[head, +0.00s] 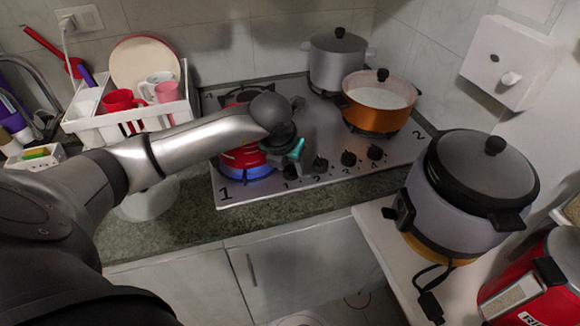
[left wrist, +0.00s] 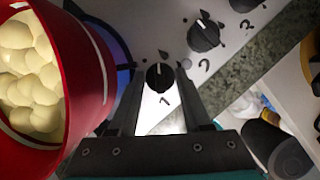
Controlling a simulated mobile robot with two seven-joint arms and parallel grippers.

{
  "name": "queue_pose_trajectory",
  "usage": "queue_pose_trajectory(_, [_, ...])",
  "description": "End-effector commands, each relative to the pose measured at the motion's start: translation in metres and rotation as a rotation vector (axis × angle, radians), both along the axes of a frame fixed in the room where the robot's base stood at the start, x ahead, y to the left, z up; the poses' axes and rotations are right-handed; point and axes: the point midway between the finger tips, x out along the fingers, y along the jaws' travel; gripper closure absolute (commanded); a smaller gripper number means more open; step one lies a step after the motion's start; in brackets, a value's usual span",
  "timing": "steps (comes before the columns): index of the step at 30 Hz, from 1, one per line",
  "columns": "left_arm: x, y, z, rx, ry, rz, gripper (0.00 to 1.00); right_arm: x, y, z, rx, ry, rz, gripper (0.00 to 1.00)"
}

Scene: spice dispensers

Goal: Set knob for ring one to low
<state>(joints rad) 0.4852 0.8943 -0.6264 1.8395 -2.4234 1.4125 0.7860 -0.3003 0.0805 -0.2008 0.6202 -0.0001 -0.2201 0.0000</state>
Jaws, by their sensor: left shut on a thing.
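The knob for ring one (left wrist: 160,78) is black and round with a small white mark, and "1" is printed beside it in the left wrist view. It also shows in the head view (head: 290,172) at the left end of the knob row. My left gripper (left wrist: 156,76) points down at the cooktop with its fingers on both sides of this knob, shut on it. In the head view my left gripper (head: 297,152) is partly hidden by its own wrist. Ring one (head: 247,173), marked "1", glows blue under a red pot (head: 238,158). My right gripper is not in view.
More black knobs (head: 348,158) stand to the right; knob two (left wrist: 203,37) is close to my gripper. The red pot (left wrist: 92,90) holds pale round pieces, close beside the left finger. An orange pot (head: 372,118) and a grey pot (head: 338,68) stand at the back.

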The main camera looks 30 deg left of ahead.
Motion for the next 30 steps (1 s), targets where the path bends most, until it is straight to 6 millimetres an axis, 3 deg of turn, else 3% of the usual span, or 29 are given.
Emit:
queue_pose_trajectory(13, [0.0005,0.0001,0.0009,0.0,-0.002,-0.01,1.0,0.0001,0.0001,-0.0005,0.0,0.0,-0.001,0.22])
queue_pose_trajectory(14, [0.0005,0.0002,0.0009,0.0,-0.002,-0.01,0.48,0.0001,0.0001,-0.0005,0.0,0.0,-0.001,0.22])
queue_pose_trajectory(21, [0.0003,0.0001,0.0005,0.0,-0.001,-0.01,0.22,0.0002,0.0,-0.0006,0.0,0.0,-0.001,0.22])
queue_pose_trajectory(30, [0.0001,-0.0004,0.0004,-0.001,0.0,0.002,0.22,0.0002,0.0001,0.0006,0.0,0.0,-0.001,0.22])
